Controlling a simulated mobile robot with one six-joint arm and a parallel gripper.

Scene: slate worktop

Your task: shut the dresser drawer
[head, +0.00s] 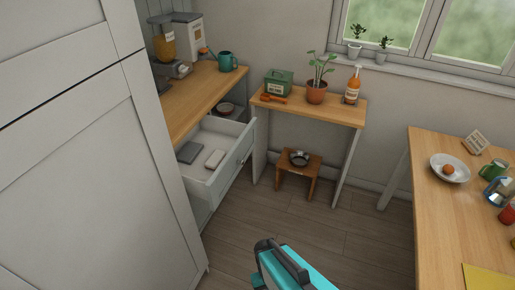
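The dresser drawer (231,172) is white and stands pulled out from under the wooden-topped dresser (196,101) at the left. Its front faces right, with a handle that shows only small. A dark grey flat item (189,152) and a pale block (215,158) lie in it. My gripper (268,246), teal with dark parts, is at the bottom middle, in front of the drawer in the picture and apart from it. Its fingertips are not clear enough to tell open from shut.
A tall white cabinet (75,170) fills the left side. A small side table (312,109) with a potted plant (317,88) stands behind the drawer, with a stool (298,175) below. A wooden table (450,215) stands at the right. Bare floor (335,225) lies between.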

